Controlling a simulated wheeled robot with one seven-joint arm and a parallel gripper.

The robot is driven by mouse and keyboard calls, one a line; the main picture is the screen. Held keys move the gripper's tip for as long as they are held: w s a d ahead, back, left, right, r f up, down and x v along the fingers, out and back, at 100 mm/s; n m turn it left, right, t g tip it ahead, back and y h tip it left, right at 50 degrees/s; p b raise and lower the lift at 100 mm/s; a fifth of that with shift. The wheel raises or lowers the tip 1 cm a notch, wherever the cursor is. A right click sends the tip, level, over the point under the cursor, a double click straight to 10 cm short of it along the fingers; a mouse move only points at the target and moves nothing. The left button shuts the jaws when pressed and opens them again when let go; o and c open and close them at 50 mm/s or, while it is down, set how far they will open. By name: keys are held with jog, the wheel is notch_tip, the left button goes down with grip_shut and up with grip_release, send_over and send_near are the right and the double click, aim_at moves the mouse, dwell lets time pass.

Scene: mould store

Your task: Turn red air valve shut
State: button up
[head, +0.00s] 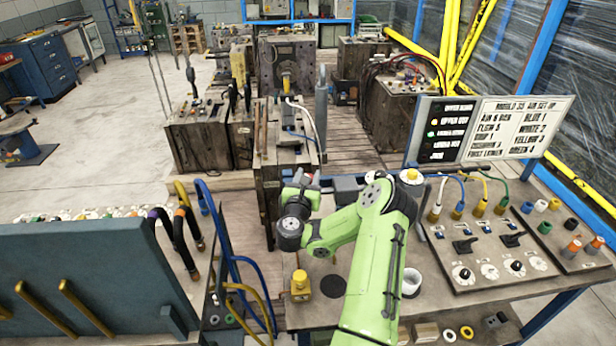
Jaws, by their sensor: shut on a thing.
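My green arm reaches across the bench and bends back at the wrist, so that its end points away from me. My gripper (303,180) is at the far edge of the bench, shut, with its fingertips mostly hidden behind the wrist.
A yellow-topped button box (301,285) stands on the bench left of my arm. A panel with switches and coloured hoses (485,245) lies at right, below a sign board (488,130). A blue-grey panel (85,280) fills the left front. Wooden-sided moulds (198,135) stand behind.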

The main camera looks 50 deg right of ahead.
jog(key=shift+r+m+g+h+p, duration=0.1)
jog(key=shift+m+g+h+p, duration=0.5)
jog(key=shift+m+g, duration=0.65)
jog(key=shift+m+g+h+p, duration=0.35)
jog(key=shift+m+g+h, duration=0.4)
jog(key=shift+g, duration=0.9)
jog(key=o, duration=0.9)
